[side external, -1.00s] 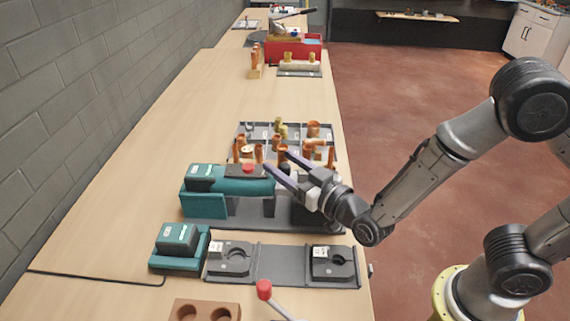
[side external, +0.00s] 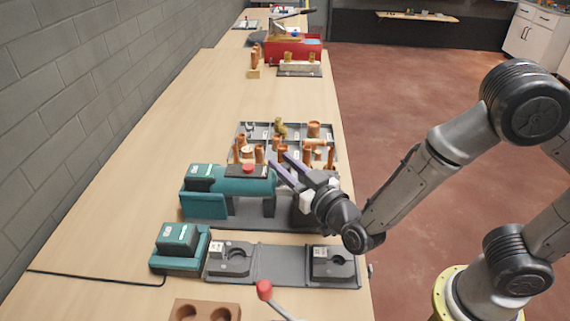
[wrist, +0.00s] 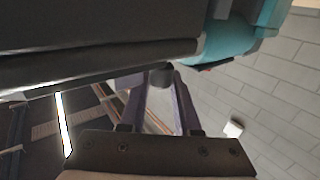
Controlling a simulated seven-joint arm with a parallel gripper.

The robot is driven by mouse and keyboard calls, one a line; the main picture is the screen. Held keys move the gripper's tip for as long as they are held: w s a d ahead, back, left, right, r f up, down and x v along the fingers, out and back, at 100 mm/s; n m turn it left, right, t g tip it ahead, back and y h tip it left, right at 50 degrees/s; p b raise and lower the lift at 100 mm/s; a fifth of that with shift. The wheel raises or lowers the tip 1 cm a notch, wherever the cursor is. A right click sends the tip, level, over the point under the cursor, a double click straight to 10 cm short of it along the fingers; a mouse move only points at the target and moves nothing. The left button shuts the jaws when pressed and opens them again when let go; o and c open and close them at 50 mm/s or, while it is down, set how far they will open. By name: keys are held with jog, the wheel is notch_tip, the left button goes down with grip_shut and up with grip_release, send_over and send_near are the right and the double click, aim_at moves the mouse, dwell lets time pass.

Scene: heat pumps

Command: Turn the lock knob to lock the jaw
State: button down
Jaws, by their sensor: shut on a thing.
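The teal press tool (side external: 245,187) with a red button lies on its dark grey stand, and its jaw end at the right is partly hidden behind my gripper. My gripper (side external: 279,159) is at that end, its purple fingers pointing up and left. In the wrist view the fingers (wrist: 164,76) close around a small dark grey round part, which looks like the lock knob (wrist: 160,77). The tool's dark underside and teal body (wrist: 240,28) fill the top of that view. The knob is hidden in the side view, and its turn angle cannot be told.
A grey tray of copper fittings (side external: 243,129) stands just behind the tool. In front are a teal battery charger (side external: 180,247) and a grey plate with two spare jaws (side external: 285,263). A red-tipped lever (side external: 264,289) rises at the front. The bench further back left is clear.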

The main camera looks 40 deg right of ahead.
jog(key=m+g+h, duration=0.1)
jog(key=m+h, duration=0.1)
jog(key=h, duration=0.1)
jog(key=m+g+h, duration=0.1)
jog(key=m+h, duration=0.1)
jog(key=h, duration=0.2)
jog(key=shift+a+m, duration=0.15)
jog(key=shift+m, duration=0.25)
jog(key=shift+m+g+h, duration=1.8)
jog(key=shift+g+h, duration=0.2)
jog(key=shift+h, duration=0.2)
jog(key=c, duration=0.6)
grip_release()
jog(key=v, duration=0.7)
jog(key=shift+a, duration=0.15)
